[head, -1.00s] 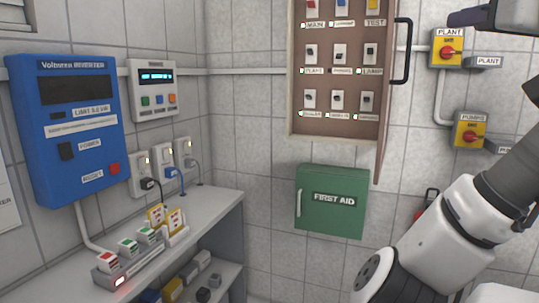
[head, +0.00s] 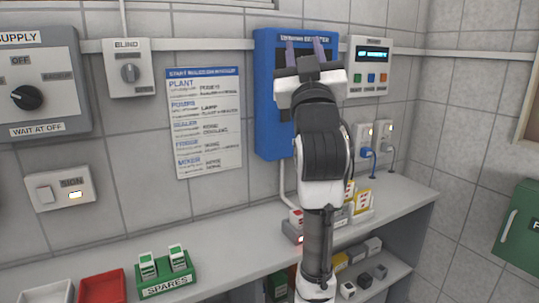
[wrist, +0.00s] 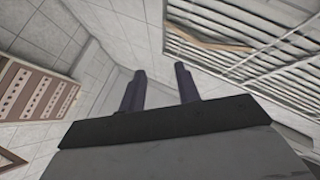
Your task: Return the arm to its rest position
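My gripper (head: 305,50) points upward in the middle of the head view, in front of the blue inverter box (head: 266,110) on the wall. Its two dark purple fingers stand apart with nothing between them. In the wrist view the fingers (wrist: 159,88) are also apart and empty, with tiled wall behind them. My arm rises from the bottom of the head view and hides part of the inverter and the shelf.
A grey shelf (head: 225,233) runs below the wall, holding a green spares tray (head: 166,278) and a red tray (head: 103,288). A sheet of printed steps (head: 206,120) hangs on the wall.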

